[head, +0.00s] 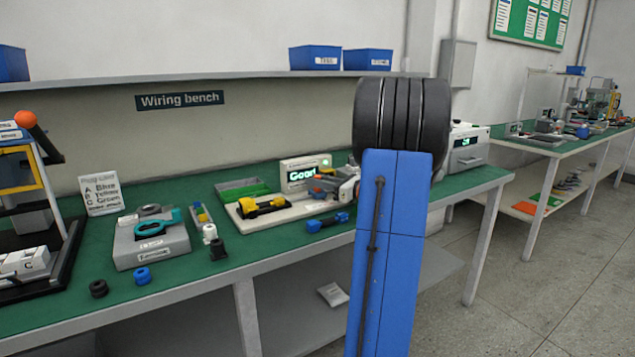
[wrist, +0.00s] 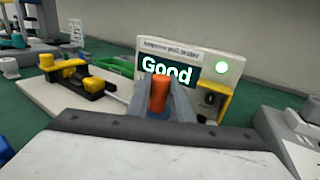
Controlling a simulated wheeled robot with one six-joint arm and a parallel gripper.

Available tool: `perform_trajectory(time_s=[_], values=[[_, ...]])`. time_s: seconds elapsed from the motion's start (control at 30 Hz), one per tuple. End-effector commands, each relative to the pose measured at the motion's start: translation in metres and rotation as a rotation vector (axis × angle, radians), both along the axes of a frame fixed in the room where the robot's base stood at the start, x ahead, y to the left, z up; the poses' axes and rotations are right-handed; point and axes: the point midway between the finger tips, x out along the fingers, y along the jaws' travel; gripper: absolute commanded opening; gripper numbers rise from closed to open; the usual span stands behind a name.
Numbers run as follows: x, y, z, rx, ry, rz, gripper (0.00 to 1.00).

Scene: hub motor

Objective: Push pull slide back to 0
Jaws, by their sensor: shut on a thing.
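The display also shows in the head view (head: 303,175). My gripper (wrist: 160,100) is shut on an upright orange handle (wrist: 159,90), with a grey finger on each side. This handle appears to belong to the pull slide, whose lower part is hidden behind my gripper body. A yellow and black clamp (wrist: 76,76) sits on the tester's pale base (wrist: 85,102), left of the handle. No slide scale or 0 mark is readable.
A grey fixture with a teal handle (head: 152,238) stands left of the tester. A blue and black part (head: 327,222) lies in front of the tester. A green tray (head: 243,191) is behind its left end. A white device (head: 467,150) stands to the right.

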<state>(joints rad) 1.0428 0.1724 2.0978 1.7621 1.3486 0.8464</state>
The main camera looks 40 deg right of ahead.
Motion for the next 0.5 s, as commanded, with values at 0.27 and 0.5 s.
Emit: perform_trajectory(time_s=[0.27, 0.5], values=[[0.01, 0.039, 0.0, 0.0, 0.0, 0.005, 0.0], [0.013, 0.055, 0.0, -0.001, 0.0, 0.003, 0.0]])
